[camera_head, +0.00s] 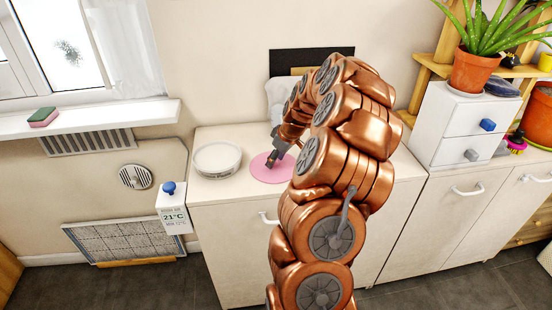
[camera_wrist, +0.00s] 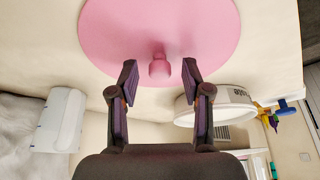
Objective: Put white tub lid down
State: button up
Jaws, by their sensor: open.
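A flat pink round lid (camera_head: 263,172) with a small knob lies on the cream counter, and it fills the top of the wrist view (camera_wrist: 115,35). Its knob (camera_wrist: 159,69) stands between my fingertips, with a gap on each side. My gripper (camera_wrist: 159,75) is open and empty, low over the lid; in the head view it (camera_head: 273,161) hides part of the lid. A round white tub (camera_head: 217,159) stands on the counter just left of the lid, and its side shows in the wrist view (camera_wrist: 234,117). I see no white lid apart from it.
My arm hides the counter right of the lid. A white drawer box (camera_head: 457,124) with a potted plant (camera_head: 475,70) on it stands farther right. A white object (camera_head: 278,93) stands behind the arm. A small display box (camera_head: 172,208) is left of the counter.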

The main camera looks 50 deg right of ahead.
jog(key=a+b+v, duration=0.1)
jog(key=b+v, duration=0.2)
jog(key=v, duration=0.9)
jog(key=s+a+r+n+g+y, duration=0.1)
jog(key=a, duration=1.1)
jog(key=s+a+r+g, duration=0.1)
jog(key=s+a+g, duration=0.1)
jog(key=a, duration=1)
jog(key=s+a+f+m+g, duration=0.1)
jog(key=s+a+f, duration=0.1)
jog(key=s+a, duration=0.2)
jog(key=s+a+f+g+h, duration=0.1)
jog(key=s+a, duration=0.3)
jog(key=s, duration=0.6)
jog(key=s+a+f+m+g, duration=0.1)
jog(key=s+a+f, duration=0.2)
jog(key=s+a, duration=0.2)
jog(key=s, duration=0.3)
jog(key=shift+f+m+h, duration=0.15)
jog(key=shift+m+h, duration=0.15)
